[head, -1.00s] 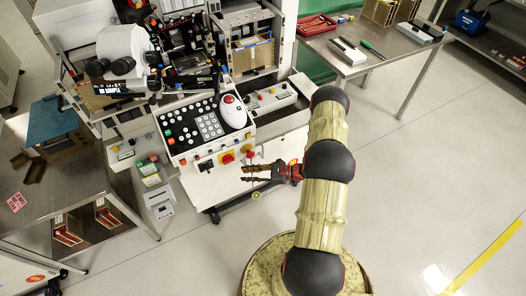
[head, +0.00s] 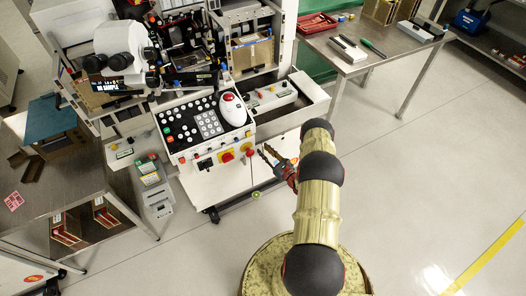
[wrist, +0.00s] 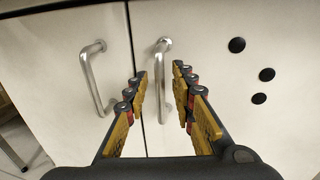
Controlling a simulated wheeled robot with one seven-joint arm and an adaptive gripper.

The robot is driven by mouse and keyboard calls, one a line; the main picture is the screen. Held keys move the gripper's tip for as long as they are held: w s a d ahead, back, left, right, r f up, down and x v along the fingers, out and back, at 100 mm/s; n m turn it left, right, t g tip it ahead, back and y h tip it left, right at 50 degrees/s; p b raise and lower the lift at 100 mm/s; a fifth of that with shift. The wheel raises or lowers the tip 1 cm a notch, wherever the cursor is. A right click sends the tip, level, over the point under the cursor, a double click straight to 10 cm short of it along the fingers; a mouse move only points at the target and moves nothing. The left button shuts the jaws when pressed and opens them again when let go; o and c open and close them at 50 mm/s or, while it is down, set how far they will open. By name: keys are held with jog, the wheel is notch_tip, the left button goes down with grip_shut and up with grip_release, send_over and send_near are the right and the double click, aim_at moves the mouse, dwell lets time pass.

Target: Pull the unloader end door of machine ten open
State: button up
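The machine's white lower front shows in the wrist view as two flat doors, a left door (wrist: 55,60) and a right door (wrist: 220,30), with a dark seam between them. The left door has a bar handle (wrist: 88,85); the right door has another bar handle (wrist: 160,50) by the seam. Both doors look shut. My gripper (wrist: 159,76) is open and empty, its fingers pointing at the doors. The right handle appears between its fingertips; I cannot tell whether it touches. In the head view my gripper (head: 272,157) is beside the machine's front (head: 225,182), below the drawer tray.
The control panel (head: 205,125) with buttons and a trackball juts out above left. An open metal tray (head: 300,105) sticks out above my gripper. A steel table (head: 375,60) stands back right. The floor right of my arm is clear.

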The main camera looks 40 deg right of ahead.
jog(key=shift+w, duration=0.7)
jog(key=c, duration=0.3)
grip_shut()
